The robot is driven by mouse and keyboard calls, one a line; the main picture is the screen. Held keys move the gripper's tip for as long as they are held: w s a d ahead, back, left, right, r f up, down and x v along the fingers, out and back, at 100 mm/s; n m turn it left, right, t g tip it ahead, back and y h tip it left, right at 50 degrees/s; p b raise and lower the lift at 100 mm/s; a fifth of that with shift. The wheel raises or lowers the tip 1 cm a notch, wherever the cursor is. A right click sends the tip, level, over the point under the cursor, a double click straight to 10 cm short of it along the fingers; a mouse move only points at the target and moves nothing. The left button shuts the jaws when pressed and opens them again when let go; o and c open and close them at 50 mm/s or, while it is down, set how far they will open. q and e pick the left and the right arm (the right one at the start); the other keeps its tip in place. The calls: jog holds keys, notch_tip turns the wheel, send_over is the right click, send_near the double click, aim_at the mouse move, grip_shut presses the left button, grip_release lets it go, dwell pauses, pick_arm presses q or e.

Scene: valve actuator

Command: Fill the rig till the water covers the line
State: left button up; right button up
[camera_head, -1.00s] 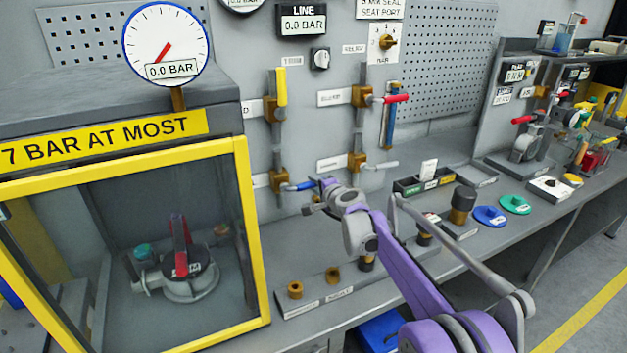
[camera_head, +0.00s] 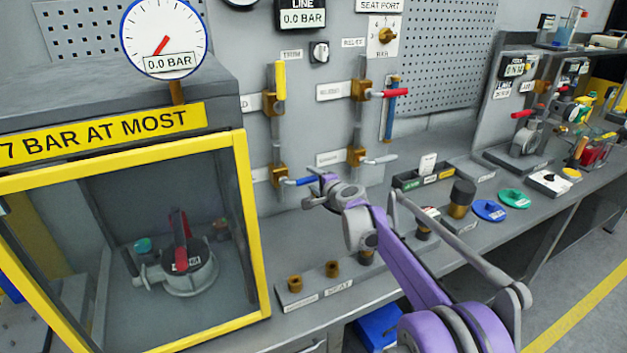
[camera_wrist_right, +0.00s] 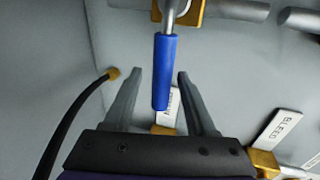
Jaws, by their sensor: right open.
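The blue valve handle (camera_head: 301,182) sticks out from the lower left brass valve (camera_head: 279,175) on the wall panel. In the right wrist view the blue handle (camera_wrist_right: 164,72) hangs between the two open fingers of my right gripper (camera_wrist_right: 158,90), with a gap on each side. In the head view my right gripper (camera_head: 318,190) is at the handle's tip. The rig (camera_head: 178,270), a grey valve body with a red handle (camera_head: 181,238), sits behind the glass of the yellow-framed cabinet (camera_head: 246,225). A water line cannot be made out. My left gripper is not in view.
A yellow handle (camera_head: 280,82), a red handle (camera_head: 397,93) and a grey handle (camera_head: 380,160) are on the panel's other valves. The round gauge (camera_head: 164,38) reads 0.0 BAR. Brass fittings (camera_head: 295,284) stand on the bench front. A black hose (camera_wrist_right: 75,125) curves left of the gripper.

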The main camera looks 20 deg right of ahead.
jog(key=v, duration=1)
jog(key=shift+s, duration=0.35)
jog(key=shift+r, duration=0.1)
jog(key=s+a+f+n+g+y+p, duration=0.35)
jog(key=s+a+n, duration=0.55)
jog(key=s+a, duration=0.55)
jog(key=s+f+n+g+h, duration=0.2)
jog(key=s+f+n+g, duration=0.1)
jog(key=s, duration=0.7)
jog(key=s+f+n+g+h+p, duration=0.1)
jog(key=s+f+n+g+h, duration=0.1)
jog(key=s+f+n, duration=0.3)
jog(key=s+a+f+g, duration=0.1)
jog(key=s+f, duration=0.2)
jog(key=s, duration=0.3)
jog(key=shift+s+f+n, duration=0.2)
jog(key=shift+f+n, duration=0.05)
jog(key=shift+n, duration=0.15)
